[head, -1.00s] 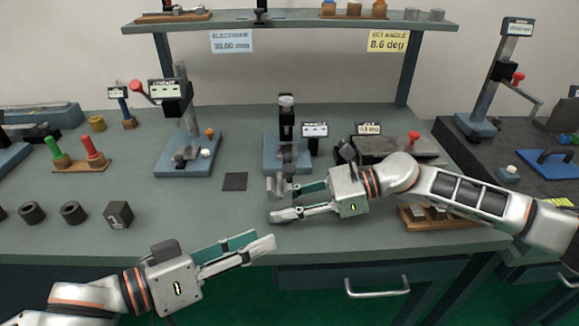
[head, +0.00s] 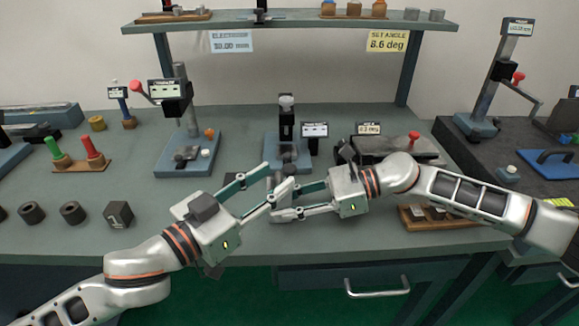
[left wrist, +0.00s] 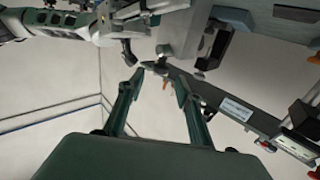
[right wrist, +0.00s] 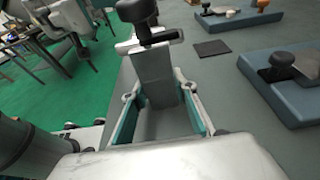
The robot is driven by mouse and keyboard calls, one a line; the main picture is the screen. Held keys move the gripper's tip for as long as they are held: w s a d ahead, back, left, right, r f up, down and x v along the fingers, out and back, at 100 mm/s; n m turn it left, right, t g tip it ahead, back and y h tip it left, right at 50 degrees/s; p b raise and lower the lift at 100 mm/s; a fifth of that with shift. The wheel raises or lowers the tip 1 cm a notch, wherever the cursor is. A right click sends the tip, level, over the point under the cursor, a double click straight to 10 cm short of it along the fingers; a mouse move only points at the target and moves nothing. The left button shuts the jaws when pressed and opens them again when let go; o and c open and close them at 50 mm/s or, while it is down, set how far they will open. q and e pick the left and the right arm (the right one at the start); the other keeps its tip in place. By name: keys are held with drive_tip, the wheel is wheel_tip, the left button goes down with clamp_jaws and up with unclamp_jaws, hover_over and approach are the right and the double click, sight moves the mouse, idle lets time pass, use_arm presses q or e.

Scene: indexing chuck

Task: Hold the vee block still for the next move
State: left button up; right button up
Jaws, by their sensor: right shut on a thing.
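The grey vee block (right wrist: 155,80) stands between the fingers of my right gripper (right wrist: 156,92) in the right wrist view. My right gripper is shut on it, above the front part of the bench. In the head view the right gripper (head: 287,202) reaches in from the right, and its fingers partly hide the block. My left gripper (head: 276,177) is open beside the same place, its fingertips spread and close to the right fingers. The left wrist view shows the left fingers (left wrist: 158,80) apart with nothing clearly between them. I cannot tell whether they touch the block.
A blue-based fixture with a column (head: 286,120) stands just behind the grippers. A dark square pad and a blue-based lever stand (head: 185,160) are to the left. A dark block (head: 119,214) sits at the front left. A shelf (head: 290,22) spans the back.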

sight(285, 172)
use_arm(q)
drive_tip(key=shift+x, duration=2.8)
drive_tip(key=shift+f, duration=0.15)
drive_tip(key=shift+c, duration=0.4)
clamp_jaws()
